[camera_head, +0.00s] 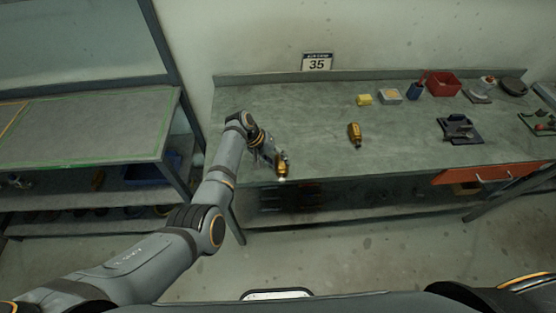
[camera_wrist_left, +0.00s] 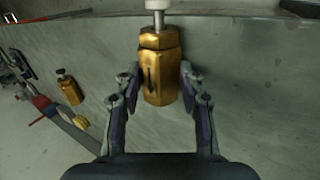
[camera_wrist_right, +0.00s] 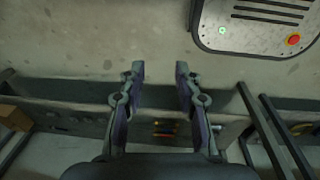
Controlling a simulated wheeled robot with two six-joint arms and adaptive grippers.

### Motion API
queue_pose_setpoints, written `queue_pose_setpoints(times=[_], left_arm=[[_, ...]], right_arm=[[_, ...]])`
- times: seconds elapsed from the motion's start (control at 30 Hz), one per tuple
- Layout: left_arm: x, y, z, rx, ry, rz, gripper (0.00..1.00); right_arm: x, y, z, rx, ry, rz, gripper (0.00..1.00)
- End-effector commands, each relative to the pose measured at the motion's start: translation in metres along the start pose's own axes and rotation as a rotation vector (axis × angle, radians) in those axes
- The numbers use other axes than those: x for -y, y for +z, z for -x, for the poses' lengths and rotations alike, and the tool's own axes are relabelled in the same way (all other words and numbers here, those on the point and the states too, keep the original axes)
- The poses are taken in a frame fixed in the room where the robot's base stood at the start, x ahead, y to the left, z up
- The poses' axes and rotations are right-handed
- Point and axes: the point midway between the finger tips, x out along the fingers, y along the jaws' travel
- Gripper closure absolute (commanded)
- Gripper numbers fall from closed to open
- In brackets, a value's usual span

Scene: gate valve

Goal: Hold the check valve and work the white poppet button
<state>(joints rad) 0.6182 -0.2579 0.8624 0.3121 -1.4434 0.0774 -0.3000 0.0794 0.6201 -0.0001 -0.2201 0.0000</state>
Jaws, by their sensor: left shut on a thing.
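A brass check valve (camera_head: 282,162) is in my left gripper (camera_head: 271,156), near the left front edge of the bench. In the left wrist view the valve's hexagonal body (camera_wrist_left: 158,65) stands between the two fingertips (camera_wrist_left: 158,82), with a dark arrow mark on its face. A white poppet button (camera_wrist_left: 158,4) on a thin metal stem tops the valve, partly cut off by the frame edge. In the head view the button (camera_head: 282,180) points down toward the robot. My right gripper (camera_wrist_right: 160,70) is open and empty above the floor, in its own wrist view only.
A second brass valve (camera_head: 354,134) lies on the green bench (camera_head: 310,110). A dark fixture (camera_head: 458,129) stands to the right. The bench's middle left is clear.

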Motion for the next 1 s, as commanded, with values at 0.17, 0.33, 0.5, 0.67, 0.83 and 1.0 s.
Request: queue_pose_setpoints(times=[0.17,0.33,0.5,0.67,0.83,1.0], left_arm=[[-0.0007,-0.0005,0.0006,-0.001,0.001,0.0,0.99],[-0.0009,-0.0006,0.0008,-0.001,0.001,-0.001,0.99],[-0.0011,-0.0007,0.001,-0.002,0.001,-0.001,0.99],[-0.0012,-0.0009,0.0011,-0.002,0.002,-0.001,0.99],[-0.0012,-0.0009,0.0011,-0.002,0.002,-0.001,0.99],[-0.0013,-0.0009,0.0011,-0.002,0.002,-0.001,0.99]], right_arm=[[-0.0003,0.0,0.0001,0.0,0.0,0.0,0.95],[-0.0004,0.0,0.0001,0.0,0.0,0.0,1.0],[-0.0005,0.0,0.0002,0.0,0.001,0.0,1.0],[-0.0006,0.0,0.0002,0.0,0.001,0.0,1.0],[-0.0006,0.0,0.0002,0.0,0.001,0.0,1.0],[-0.0006,0.0,0.0002,0.0,0.001,0.0,1.0]])
